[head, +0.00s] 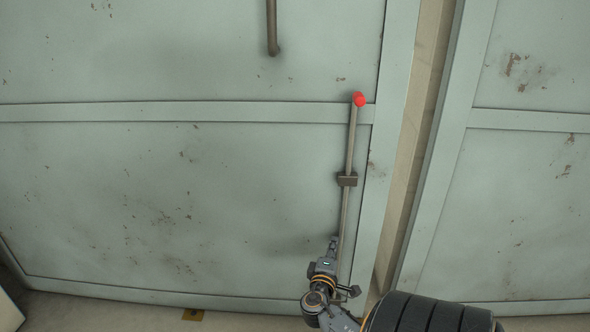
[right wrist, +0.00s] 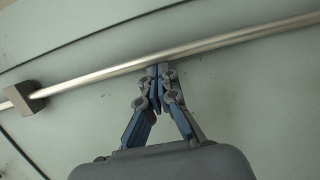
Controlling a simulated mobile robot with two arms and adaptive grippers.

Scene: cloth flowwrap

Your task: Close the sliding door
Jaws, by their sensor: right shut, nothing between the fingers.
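The sliding door (head: 190,190) is a large, worn grey-green metal panel filling the left and middle of the head view. A narrow gap shows between its right edge and the grey-green panel (head: 520,200) on the right. A long metal rod (head: 350,150) with a red tip runs down near the door's right edge; it also crosses the right wrist view (right wrist: 110,68). My right gripper (head: 335,240) is at the rod's lower part. In the right wrist view its fingertips (right wrist: 158,68) are shut together, empty, at the rod's lower edge; whether they touch it is unclear. My left gripper is not in view.
A dark bracket (head: 347,179) holds the rod to the door. A short metal handle (head: 272,30) hangs higher up on the door. A strip of pale floor (head: 110,308) shows below, with a small brown-yellow patch (head: 193,315).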

